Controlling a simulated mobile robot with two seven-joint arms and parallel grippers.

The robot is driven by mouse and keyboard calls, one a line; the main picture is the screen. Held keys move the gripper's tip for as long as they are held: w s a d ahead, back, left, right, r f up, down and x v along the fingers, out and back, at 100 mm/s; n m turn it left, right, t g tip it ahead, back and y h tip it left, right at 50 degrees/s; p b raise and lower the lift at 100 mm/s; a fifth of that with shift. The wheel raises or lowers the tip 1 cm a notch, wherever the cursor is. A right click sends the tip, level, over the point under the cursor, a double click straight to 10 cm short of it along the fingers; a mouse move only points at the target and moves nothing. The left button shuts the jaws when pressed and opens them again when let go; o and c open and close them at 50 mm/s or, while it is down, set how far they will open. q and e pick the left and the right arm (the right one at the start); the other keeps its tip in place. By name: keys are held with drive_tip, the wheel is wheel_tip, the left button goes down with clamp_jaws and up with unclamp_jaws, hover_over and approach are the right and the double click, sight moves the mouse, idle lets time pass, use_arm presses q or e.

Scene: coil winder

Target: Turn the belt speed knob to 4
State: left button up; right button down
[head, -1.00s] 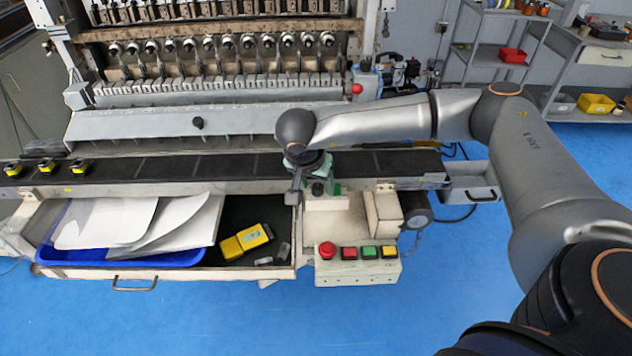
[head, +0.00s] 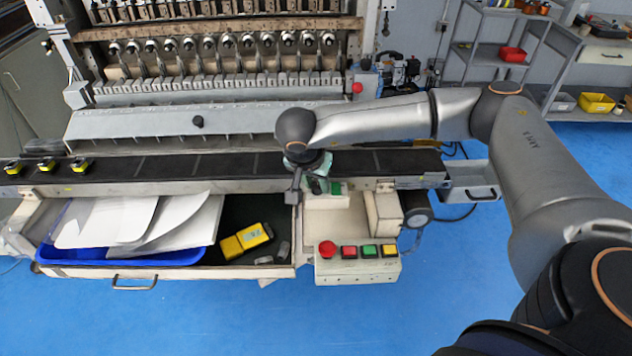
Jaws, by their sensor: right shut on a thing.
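My right gripper (head: 306,190) points down at the front edge of the conveyor belt (head: 225,166), above the pale housing to the right of the open drawer. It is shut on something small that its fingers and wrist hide. The belt speed knob is not clearly visible; I cannot read its setting or any scale. A green part (head: 337,187) shows just right of the fingers. My left gripper is out of view.
A control box (head: 357,265) with red, green and yellow buttons is below the gripper. The open drawer (head: 215,272) holds a blue tray (head: 170,258) with papers and a yellow device (head: 246,240). Small black-and-yellow parts (head: 46,165) sit on the belt at left.

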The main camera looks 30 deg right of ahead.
drive_tip(key=shift+m, duration=0.3)
drive_tip(key=shift+w+f+m+g+b, duration=0.1)
drive_tip(key=shift+m+g+b, duration=0.3)
drive_tip(key=shift+m+b, duration=0.2)
drive_tip(key=shift+w+a+m+g+b, duration=0.1)
drive_tip(key=shift+m+g+b, duration=0.35)
drive_tip(key=shift+m, duration=0.75)
drive_tip(key=shift+w+m+g+h+b, duration=0.2)
drive_tip(key=shift+m+g, duration=0.25)
drive_tip(key=shift+m, duration=0.7)
drive_tip(key=shift+s+m+g+h+b, duration=0.1)
drive_tip(key=shift+m+g+b, duration=0.25)
drive_tip(key=shift+m, duration=0.8)
drive_tip(key=c, duration=0.6)
unclamp_jaws()
drive_tip(key=shift+r, duration=0.2)
drive_tip(key=shift+w, duration=0.1)
